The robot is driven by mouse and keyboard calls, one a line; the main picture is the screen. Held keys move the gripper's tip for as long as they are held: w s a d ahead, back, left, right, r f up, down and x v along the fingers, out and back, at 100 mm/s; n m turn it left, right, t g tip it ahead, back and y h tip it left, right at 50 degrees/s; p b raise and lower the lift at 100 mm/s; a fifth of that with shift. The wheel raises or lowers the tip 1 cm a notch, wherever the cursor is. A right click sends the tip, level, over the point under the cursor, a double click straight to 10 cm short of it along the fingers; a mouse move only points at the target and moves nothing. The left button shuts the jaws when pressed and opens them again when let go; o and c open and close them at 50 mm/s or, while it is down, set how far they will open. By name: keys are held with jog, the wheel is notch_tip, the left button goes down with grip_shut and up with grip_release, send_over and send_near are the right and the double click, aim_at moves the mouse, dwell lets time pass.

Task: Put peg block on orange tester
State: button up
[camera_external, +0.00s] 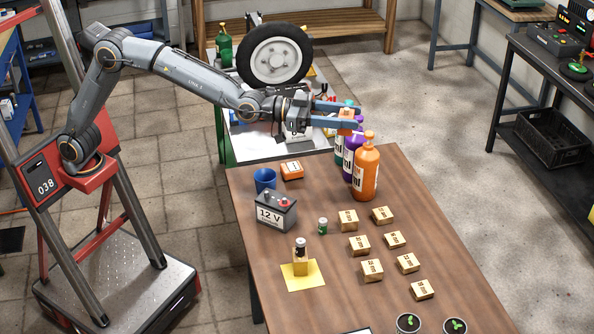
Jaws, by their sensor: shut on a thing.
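My gripper (345,116) is at the upper middle, above the far right edge of the wooden table, with its blue fingers pointing right. It is shut on a small orange-brown thing (346,112), mostly covered by the fingers; I cannot tell for sure that it is the peg block. A small orange box with a pale label (291,170), which looks like the orange tester, lies flat near the table's far left corner. A small wooden block with an upright dark-and-white piece (300,257) stands on a yellow square (303,276).
Tall pump bottles, including an orange one (366,173), stand close under and beside my gripper. A blue cup (265,180), a 12 V battery (276,211) and a small green can (323,226) stand left. Several tan boxes (372,270) fill the middle right.

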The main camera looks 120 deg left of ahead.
jog(key=shift+s+a+f+m+h, duration=0.1)
jog(key=shift+s+a+m+h, duration=0.4)
jog(key=shift+a, duration=0.3)
jog(key=s+a+f+m+t+h+p, duration=0.1)
jog(key=s+a+f+m+h+p, duration=0.3)
jog(key=s+a+f+h, duration=0.35)
jog(key=m+g+h+p, duration=0.1)
jog(key=m+h+p, duration=0.2)
jog(key=h, duration=0.1)
send_over(292, 167)
notch_tip(292, 167, down, 17)
jog(key=shift+f, duration=2.5)
jog(key=shift+f, duration=0.15)
jog(key=o, duration=1.1)
jog(key=shift+c, duration=0.2)
